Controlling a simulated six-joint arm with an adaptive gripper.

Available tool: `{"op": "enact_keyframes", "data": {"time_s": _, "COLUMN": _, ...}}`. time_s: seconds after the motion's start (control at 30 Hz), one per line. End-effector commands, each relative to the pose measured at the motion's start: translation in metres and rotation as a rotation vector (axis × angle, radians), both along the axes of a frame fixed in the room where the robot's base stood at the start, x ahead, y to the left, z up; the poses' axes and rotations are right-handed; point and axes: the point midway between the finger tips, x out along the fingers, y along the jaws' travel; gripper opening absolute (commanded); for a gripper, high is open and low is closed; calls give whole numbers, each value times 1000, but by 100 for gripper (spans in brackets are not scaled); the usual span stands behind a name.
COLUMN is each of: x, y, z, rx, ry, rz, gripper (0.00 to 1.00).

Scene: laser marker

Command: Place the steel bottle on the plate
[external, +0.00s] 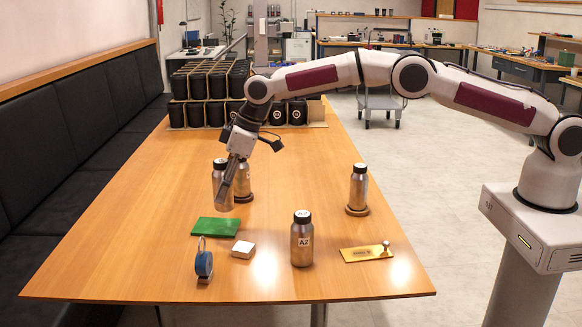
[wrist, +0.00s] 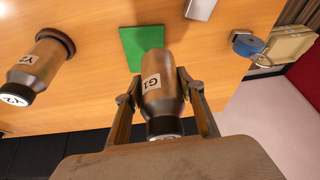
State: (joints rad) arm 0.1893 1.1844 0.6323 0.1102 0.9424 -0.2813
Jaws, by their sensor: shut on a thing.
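My gripper (external: 229,188) is shut on a steel bottle (external: 217,182) with a black cap. In the wrist view the held bottle (wrist: 160,90) is labelled G1, with a finger on each side. A flat green plate (wrist: 140,46) lies just beyond its base there. In the external view the green plate (external: 216,227) lies on the table, just below and in front of the bottle's base. I cannot tell how large the gap is. A brass-coloured plate (external: 362,254) with a small knob lies at the right front.
Other steel bottles stand behind the gripper (external: 244,181), at right (external: 358,186) and in front, marked A2 (external: 302,243). Black containers (external: 210,87) fill the table's back.

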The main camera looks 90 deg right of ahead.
Motion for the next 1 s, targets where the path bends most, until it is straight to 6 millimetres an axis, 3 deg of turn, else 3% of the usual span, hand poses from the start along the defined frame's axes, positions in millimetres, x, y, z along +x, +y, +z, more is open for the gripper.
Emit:
{"op": "enact_keyframes", "data": {"time_s": 0.13, "x": 0, "y": 0, "z": -11, "rx": 1, "ry": 2, "rz": 0, "gripper": 14}}
{"op": "enact_keyframes", "data": {"time_s": 0.57, "x": 0, "y": 0, "z": -16, "rx": 1, "ry": 3, "rz": 0, "gripper": 14}}
{"op": "enact_keyframes", "data": {"time_s": 1.0, "x": 0, "y": 0, "z": -63, "rx": 0, "ry": 2, "rz": 0, "gripper": 14}}
